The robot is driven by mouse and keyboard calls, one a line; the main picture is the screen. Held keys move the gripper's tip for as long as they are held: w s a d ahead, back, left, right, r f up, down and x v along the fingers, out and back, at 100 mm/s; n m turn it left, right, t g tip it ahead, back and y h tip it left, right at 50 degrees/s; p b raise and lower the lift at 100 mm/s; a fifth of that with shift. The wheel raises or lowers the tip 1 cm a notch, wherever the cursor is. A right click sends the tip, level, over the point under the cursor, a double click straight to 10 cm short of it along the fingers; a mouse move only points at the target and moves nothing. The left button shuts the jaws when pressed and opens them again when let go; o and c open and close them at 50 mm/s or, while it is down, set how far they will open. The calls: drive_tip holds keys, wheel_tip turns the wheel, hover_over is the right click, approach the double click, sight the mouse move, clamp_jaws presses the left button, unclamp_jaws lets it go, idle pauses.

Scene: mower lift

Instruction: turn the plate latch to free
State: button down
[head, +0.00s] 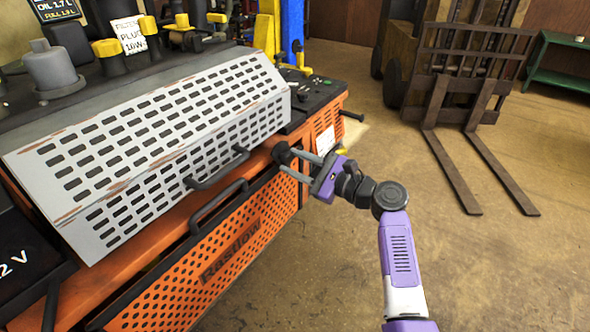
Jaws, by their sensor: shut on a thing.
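The plate (160,138) is a grey perforated sheet with worn orange edges, lying sloped over the orange machine in the head view. It has a black bar handle (218,171) on its lower edge. The plate latch (282,152) shows as a dark knob on the orange front, just right of the plate's lower right corner. My gripper (284,160) reaches it from the right, its two pale fingers shut around the knob. The fingers partly cover the latch, and I cannot tell which way it is turned.
Below the plate is an orange perforated front panel (235,250) with its own black handle (218,205). A black peg (353,116) sticks out at the machine's right end. A forklift (460,90) stands at the back right, forks on the floor. The floor on the right is clear.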

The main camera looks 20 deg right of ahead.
drive_tip(key=n+b, duration=0.1)
drive_tip(key=n, duration=0.1)
drive_tip(key=n+b, duration=0.4)
drive_tip(key=shift+f+n, duration=0.25)
drive_tip(key=shift+n, duration=0.05)
drive_tip(key=n+b, duration=0.3)
drive_tip(key=shift+r+n+b, duration=0.2)
drive_tip(key=shift+n+b, duration=0.8)
drive_tip(key=shift+n, duration=0.1)
drive_tip(key=c, duration=0.9)
unclamp_jaws()
drive_tip(key=shift+r, duration=0.1)
drive_tip(key=shift+c, duration=0.2)
drive_tip(key=shift+d, duration=0.1)
drive_tip(key=v, duration=0.7)
drive_tip(key=shift+s+d, duration=0.2)
drive_tip(key=shift+s, duration=0.1)
